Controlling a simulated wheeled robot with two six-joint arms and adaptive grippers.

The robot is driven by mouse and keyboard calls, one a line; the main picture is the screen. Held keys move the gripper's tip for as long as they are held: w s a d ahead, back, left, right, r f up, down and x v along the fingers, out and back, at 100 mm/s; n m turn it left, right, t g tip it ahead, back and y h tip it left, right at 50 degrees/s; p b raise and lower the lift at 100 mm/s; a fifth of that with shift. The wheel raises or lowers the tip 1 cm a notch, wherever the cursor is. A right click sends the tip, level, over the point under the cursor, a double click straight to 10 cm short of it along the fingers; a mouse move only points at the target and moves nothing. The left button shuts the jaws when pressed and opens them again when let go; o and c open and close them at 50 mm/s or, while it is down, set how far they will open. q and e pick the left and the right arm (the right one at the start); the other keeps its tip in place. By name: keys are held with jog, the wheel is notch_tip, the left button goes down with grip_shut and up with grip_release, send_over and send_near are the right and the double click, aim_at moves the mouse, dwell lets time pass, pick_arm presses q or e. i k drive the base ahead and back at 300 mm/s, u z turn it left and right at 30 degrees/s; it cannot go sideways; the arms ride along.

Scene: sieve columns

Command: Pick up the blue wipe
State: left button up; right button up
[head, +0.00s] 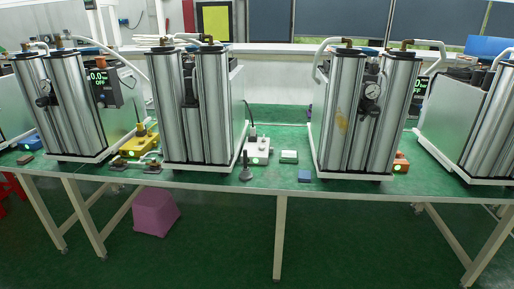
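A small flat blue piece (304,176), which looks like the blue wipe, lies at the front edge of the green table (272,182). It sits in the gap between the two middle sieve columns, left of the base of the right-middle one. It is too small to make out its surface. Another blue object (30,142) lies at the far left, beside the left column unit. Neither of my grippers shows in the head view.
Sieve columns stand along the table: far left (65,108), left-middle (186,108), right-middle (340,110) and far right (486,120). A green-and-white box (289,156), a white device (257,148) and a dark stand (245,170) are near the blue piece. A purple bin (156,211) is under the table.

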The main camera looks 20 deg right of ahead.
aim_at(304, 176)
jog(key=i, duration=2.05)
jog(key=z, duration=1.25)
